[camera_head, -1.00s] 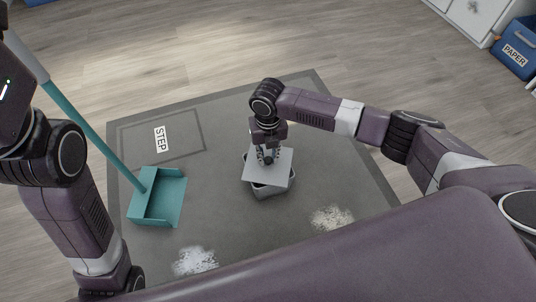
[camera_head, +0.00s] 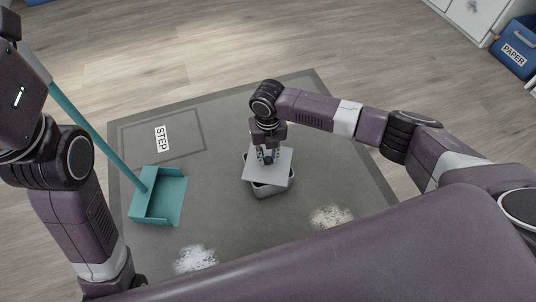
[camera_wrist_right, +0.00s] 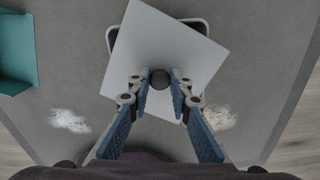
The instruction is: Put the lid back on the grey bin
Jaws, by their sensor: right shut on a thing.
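The grey bin (camera_head: 277,189) stands on the dark mat. Its light grey square lid (camera_head: 277,173) lies over the bin's opening, turned relative to the rim, so parts of the bin show past its edges. My right gripper (camera_head: 267,157) is above the lid, shut on the lid's dark round knob. In the right wrist view the fingertips (camera_wrist_right: 160,80) close on the knob from both sides, and the lid (camera_wrist_right: 166,45) sits askew over the bin's rim (camera_wrist_right: 197,24). I cannot tell whether the lid touches the rim. My left gripper is not in view; only the left arm shows.
A teal dustpan (camera_head: 160,198) with a long handle stands left of the bin. White powder piles (camera_head: 195,260) and (camera_head: 331,217) lie on the mat (camera_head: 225,215) nearer me. A STEP marking (camera_head: 162,139) is at the mat's left.

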